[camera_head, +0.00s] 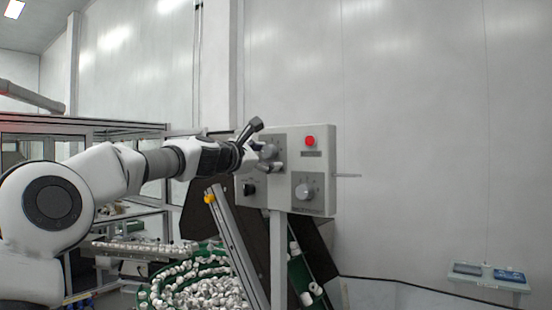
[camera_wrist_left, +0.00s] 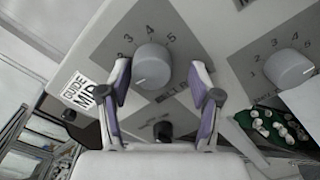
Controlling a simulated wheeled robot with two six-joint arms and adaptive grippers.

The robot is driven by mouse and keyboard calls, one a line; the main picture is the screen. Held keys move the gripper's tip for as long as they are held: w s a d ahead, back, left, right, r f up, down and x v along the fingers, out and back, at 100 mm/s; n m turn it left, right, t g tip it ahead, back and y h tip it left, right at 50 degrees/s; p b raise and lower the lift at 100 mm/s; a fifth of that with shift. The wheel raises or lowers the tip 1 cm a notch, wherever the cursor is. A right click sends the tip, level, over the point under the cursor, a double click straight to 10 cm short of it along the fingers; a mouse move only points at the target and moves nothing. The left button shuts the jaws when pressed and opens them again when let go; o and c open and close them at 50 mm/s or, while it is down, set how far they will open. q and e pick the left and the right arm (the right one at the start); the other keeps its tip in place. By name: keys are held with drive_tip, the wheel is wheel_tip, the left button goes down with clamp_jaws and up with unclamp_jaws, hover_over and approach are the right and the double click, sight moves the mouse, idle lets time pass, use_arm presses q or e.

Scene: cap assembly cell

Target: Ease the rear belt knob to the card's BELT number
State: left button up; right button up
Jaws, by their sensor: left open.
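A grey control box (camera_head: 321,165) carries a round grey knob (camera_wrist_left: 152,66) on a dark square plate, with a dial marked 2 to 5. Its small lettering is partly hidden, and I cannot read its setting. My left gripper (camera_head: 265,146) is at the box's upper left, its fingers open. In the left wrist view the fingers stand on either side of this knob, with gaps visible. A white card (camera_wrist_left: 79,91) reads GUIDE MID; no BELT number is readable on it. My right gripper is not in view.
A second grey numbered knob (camera_head: 305,191) is at lower right, below a red button (camera_head: 310,141). A black switch (camera_head: 249,189) is at lower left. A green-rimmed bowl of white caps and a slanted rail (camera_head: 237,248) stand below. The wall side at right is open.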

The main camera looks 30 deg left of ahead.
sight(266, 150)
use_arm(q)
drive_tip(key=shift+w+a+r, duration=0.1)
drive_tip(key=shift+r, duration=0.1)
drive_tip(key=shift+s+r, duration=0.25)
drive_tip(key=shift+s, duration=0.3)
drive_tip(key=shift+s+r, duration=0.2)
drive_tip(key=shift+s, duration=0.3)
drive_tip(key=shift+s+r, duration=0.2)
drive_tip(key=shift+s, duration=0.15)
drive_tip(key=c, duration=0.3)
clamp_jaws()
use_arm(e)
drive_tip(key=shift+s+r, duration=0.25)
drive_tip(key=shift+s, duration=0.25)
